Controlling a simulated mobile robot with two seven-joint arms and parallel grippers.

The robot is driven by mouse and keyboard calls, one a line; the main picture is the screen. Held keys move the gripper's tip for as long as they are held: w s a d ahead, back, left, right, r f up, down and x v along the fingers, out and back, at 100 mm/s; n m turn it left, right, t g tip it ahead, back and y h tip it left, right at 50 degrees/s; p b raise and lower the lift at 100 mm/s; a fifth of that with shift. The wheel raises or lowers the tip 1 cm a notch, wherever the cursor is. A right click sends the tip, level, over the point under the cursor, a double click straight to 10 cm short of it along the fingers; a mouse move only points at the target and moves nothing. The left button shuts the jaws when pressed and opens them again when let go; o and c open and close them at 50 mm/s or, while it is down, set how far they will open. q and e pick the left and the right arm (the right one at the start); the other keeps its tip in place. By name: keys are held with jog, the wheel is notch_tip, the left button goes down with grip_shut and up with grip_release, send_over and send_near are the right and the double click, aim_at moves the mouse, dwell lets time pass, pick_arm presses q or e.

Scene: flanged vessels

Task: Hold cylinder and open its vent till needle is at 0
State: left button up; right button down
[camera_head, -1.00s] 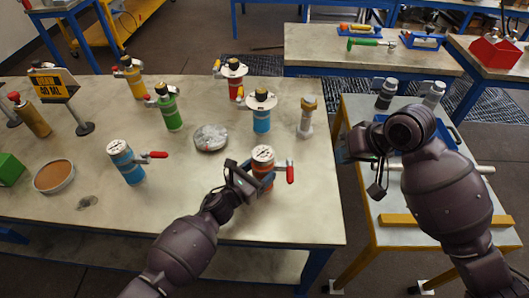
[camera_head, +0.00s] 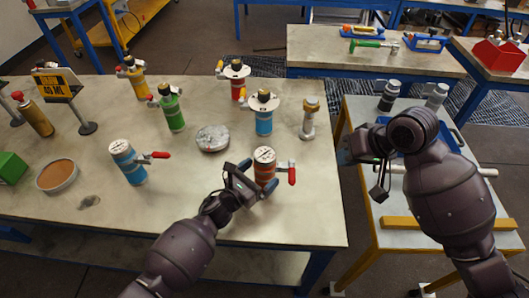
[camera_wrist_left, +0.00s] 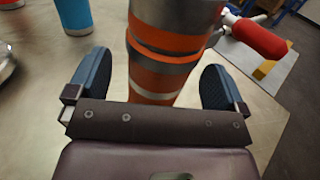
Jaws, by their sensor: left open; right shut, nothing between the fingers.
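An orange-banded cylinder (camera_head: 264,168) with a white dial on top and a red-handled vent valve (camera_head: 291,174) on its right side stands upright near the table's front right. My left gripper (camera_head: 252,176) is open with its fingers on either side of this cylinder. In the left wrist view the orange-banded cylinder (camera_wrist_left: 165,60) stands between the two blue finger pads, with gaps at both sides; the red handle (camera_wrist_left: 258,36) is at upper right. The dial's needle is too small to read. My right gripper (camera_head: 378,172) is shut and empty, over the side table on the right.
A blue cylinder (camera_head: 127,162) with a dial and red handle stands to the left. Green (camera_head: 172,110), yellow (camera_head: 134,80), red (camera_head: 235,80) and another blue vessel (camera_head: 263,115) stand behind. A round metal flange (camera_head: 212,138) lies between. The table's front right is clear.

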pick_arm(q)
jog(key=v, duration=1.1)
